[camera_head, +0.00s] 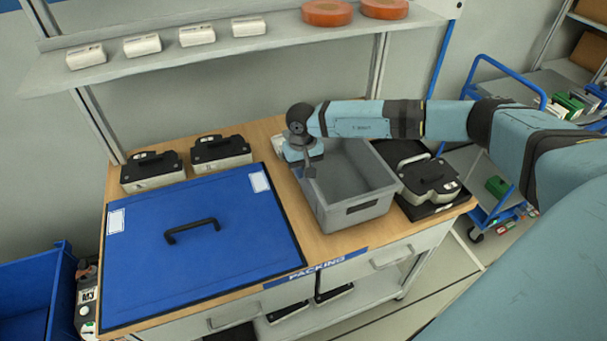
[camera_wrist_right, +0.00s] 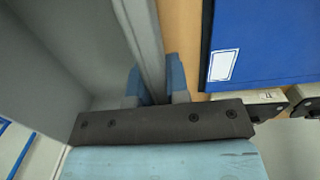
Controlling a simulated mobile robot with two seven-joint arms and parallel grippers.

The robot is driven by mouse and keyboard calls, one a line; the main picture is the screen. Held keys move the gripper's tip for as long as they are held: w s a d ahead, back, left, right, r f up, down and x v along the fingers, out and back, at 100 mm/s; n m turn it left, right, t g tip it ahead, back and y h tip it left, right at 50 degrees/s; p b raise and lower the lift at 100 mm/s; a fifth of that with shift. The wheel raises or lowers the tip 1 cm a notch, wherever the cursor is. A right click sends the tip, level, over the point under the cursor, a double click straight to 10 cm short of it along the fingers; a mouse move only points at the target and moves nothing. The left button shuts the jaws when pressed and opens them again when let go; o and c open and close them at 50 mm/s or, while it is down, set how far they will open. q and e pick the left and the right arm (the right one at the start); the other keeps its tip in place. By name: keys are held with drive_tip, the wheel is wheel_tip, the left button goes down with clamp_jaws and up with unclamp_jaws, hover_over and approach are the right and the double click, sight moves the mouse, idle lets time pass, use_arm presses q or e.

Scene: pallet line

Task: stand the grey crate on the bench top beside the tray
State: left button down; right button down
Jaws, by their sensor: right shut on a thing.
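The grey crate (camera_head: 358,208) is upright and empty at the bench top (camera_head: 330,243), between the large blue panel and a black tray (camera_head: 449,207). It looks level; whether its base rests fully on the wood is hard to tell. My right gripper (camera_head: 309,171) is at the crate's left wall near the back corner. In the right wrist view the two blue fingers (camera_wrist_right: 157,86) are shut on that wall, one on each side, and the crate's inside (camera_wrist_right: 75,50) shows at left. The tray holds a black-topped device. My left gripper is out of view.
The blue panel (camera_head: 245,235) with a black handle covers the bench's left part. Two black-topped devices (camera_head: 220,150) stand behind it. A shelf (camera_head: 120,70) with white boxes and orange discs hangs above. A blue trolley (camera_head: 477,236) is at right, a blue bin (camera_head: 35,290) at left.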

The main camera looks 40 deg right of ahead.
wheel_tip(320, 180, down, 3)
drive_tip(key=c, duration=1.1)
unclamp_jaws()
drive_tip(key=shift+r, duration=0.15)
